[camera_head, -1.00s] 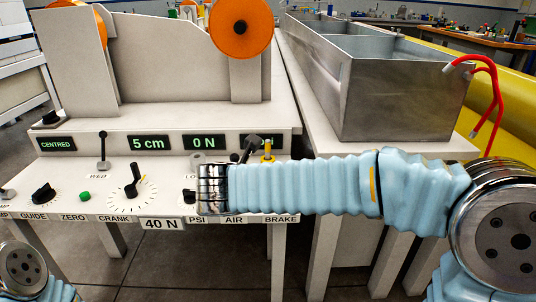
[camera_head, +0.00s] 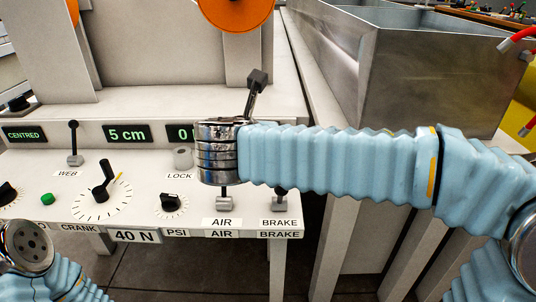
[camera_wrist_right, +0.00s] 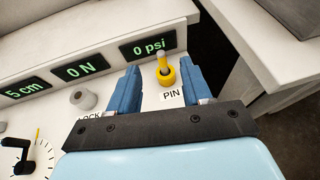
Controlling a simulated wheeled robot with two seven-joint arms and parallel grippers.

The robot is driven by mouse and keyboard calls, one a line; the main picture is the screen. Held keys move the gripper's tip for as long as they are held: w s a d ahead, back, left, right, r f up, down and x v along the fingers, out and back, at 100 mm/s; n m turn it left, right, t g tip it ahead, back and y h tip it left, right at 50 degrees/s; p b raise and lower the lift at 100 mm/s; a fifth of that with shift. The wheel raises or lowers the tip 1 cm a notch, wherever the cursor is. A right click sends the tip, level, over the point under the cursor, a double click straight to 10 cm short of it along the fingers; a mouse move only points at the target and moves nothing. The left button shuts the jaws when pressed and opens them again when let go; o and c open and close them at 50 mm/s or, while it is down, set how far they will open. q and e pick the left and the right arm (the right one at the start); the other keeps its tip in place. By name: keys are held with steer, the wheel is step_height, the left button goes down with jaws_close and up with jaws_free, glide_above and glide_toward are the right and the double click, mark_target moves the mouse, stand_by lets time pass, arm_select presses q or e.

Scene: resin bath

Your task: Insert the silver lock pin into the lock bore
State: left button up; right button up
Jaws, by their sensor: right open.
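The lock bore (camera_wrist_right: 83,98) is a short grey cylinder left of the fingers, by the LOCK label. The bore also shows in the head view (camera_head: 182,158), just left of my right wrist. That arm hides the pin and the right fingers there. My left gripper is out of view.
The panel (camera_head: 135,190) carries a WEB lever (camera_head: 74,145), a crank dial (camera_head: 104,185), a PSI knob (camera_head: 170,202) and AIR and BRAKE levers (camera_head: 280,200). A black-handled lever (camera_head: 257,82) rises behind my right wrist. A metal tank (camera_head: 430,75) stands at right.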

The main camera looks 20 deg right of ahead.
steer(key=w+d+f+b, duration=0.1)
steer(key=w+f, duration=0.1)
steer(key=w+d+f+b, duration=0.1)
steer(key=w+f+b, duration=0.1)
steer(key=w+f, duration=0.1)
steer(key=w+d+f+b, duration=0.1)
steer(key=w+f+b, duration=0.1)
steer(key=f, duration=0.1)
steer(key=shift+w+d+f, duration=0.2)
steer(key=shift+w+d, duration=0.05)
steer(key=shift+w, duration=0.1)
steer(key=x, duration=0.5)
steer(key=shift+a+f, duration=0.1)
steer(key=shift+a, duration=0.05)
jaws_close()
